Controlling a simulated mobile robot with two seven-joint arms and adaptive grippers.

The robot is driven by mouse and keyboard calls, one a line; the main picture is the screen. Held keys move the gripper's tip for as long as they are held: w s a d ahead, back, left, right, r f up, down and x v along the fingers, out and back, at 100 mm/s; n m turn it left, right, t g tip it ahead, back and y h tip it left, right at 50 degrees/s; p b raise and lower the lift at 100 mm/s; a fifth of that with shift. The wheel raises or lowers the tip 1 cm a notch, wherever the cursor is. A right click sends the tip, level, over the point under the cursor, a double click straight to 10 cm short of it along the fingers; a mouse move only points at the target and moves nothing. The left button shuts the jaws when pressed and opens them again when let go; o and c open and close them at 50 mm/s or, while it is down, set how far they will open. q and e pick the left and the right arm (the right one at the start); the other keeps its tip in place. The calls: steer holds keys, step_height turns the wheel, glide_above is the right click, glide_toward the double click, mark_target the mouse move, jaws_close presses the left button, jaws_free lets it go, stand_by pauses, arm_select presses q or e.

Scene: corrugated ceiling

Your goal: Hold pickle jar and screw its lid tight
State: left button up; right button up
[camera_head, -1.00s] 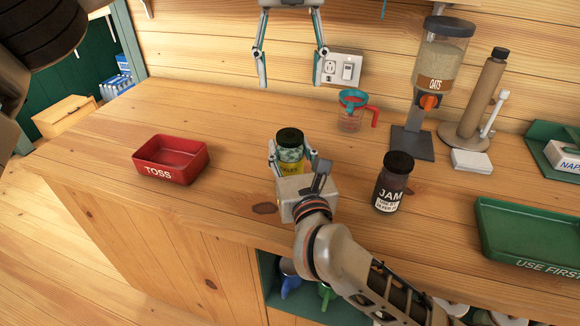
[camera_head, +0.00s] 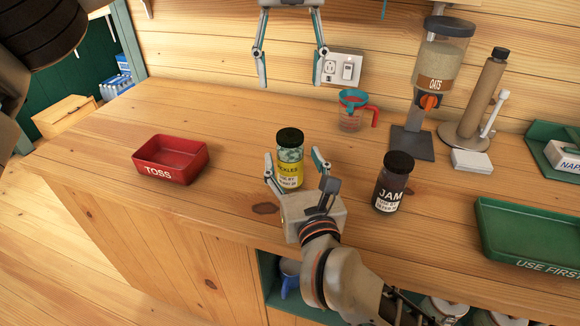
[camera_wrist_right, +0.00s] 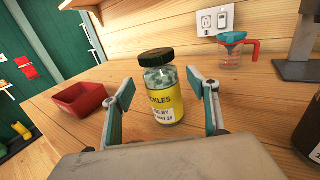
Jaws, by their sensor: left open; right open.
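My right gripper (camera_head: 292,156) is open on the near side of the jar. In the right wrist view its fingers stand apart to the left and right of the jar, with gaps. My left gripper (camera_head: 290,83) is open and empty, pointing down above and behind the jar.
A jam jar (camera_head: 392,183) stands close on the right. A red TOSS bin (camera_head: 170,160) is on the left and a green tray (camera_head: 530,240) on the far right. A measuring cup (camera_head: 352,112) and oats dispenser (camera_head: 428,90) stand behind.

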steer(key=v, duration=0.8)
